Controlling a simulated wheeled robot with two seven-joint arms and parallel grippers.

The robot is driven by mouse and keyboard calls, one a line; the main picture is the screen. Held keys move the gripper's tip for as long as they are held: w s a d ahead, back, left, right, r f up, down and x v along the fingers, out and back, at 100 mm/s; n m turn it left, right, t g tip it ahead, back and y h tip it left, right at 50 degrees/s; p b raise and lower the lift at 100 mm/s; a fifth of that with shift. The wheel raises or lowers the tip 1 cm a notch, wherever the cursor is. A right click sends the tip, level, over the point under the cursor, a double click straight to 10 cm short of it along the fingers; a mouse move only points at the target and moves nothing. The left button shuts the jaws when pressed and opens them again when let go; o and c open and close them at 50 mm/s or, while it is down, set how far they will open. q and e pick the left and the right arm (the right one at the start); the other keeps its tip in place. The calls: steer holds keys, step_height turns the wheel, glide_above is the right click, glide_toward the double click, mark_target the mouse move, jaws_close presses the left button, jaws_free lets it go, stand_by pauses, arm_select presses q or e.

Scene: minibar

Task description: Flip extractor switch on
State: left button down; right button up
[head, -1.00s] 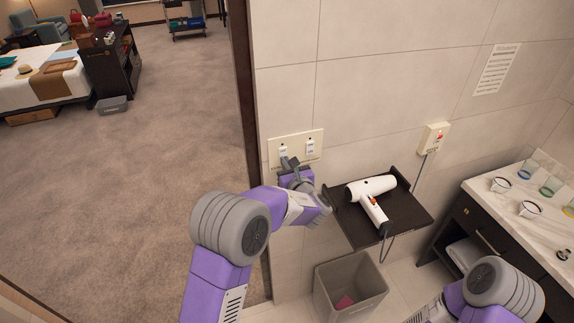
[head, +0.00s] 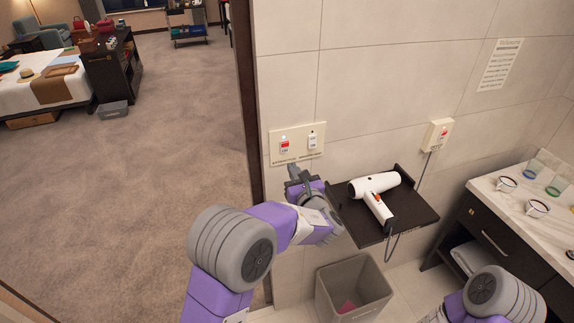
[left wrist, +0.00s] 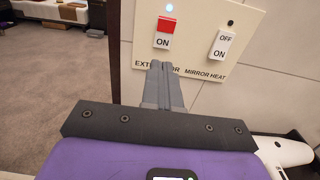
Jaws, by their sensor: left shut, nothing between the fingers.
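The extractor switch (head: 284,147) is the left rocker on the cream wall plate (head: 297,157). In the left wrist view the extractor switch (left wrist: 164,32) shows its red upper part and the word ON, with a lit light above it. The mirror heat switch (left wrist: 221,45) is the right rocker and shows OFF and ON in white. My left gripper (head: 294,169) is shut and empty, just below the plate. In the left wrist view its fingertips (left wrist: 160,66) overlap the lower edge of the plate, partly covering the EXTRACTOR label. My right gripper is out of view.
A dark wall shelf (head: 405,215) with a white hairdryer (head: 373,186) is right of my left gripper. A grey bin (head: 352,289) stands below. A dark door frame borders the left.

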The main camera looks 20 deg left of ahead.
arm_select(q)
steer(key=f+v, duration=0.1)
steer(key=v, duration=0.7)
steer(key=shift+d+b, duration=0.15)
steer(key=shift+b, duration=0.2)
steer(key=shift+s+f, duration=0.1)
steer(key=shift+s, duration=0.05)
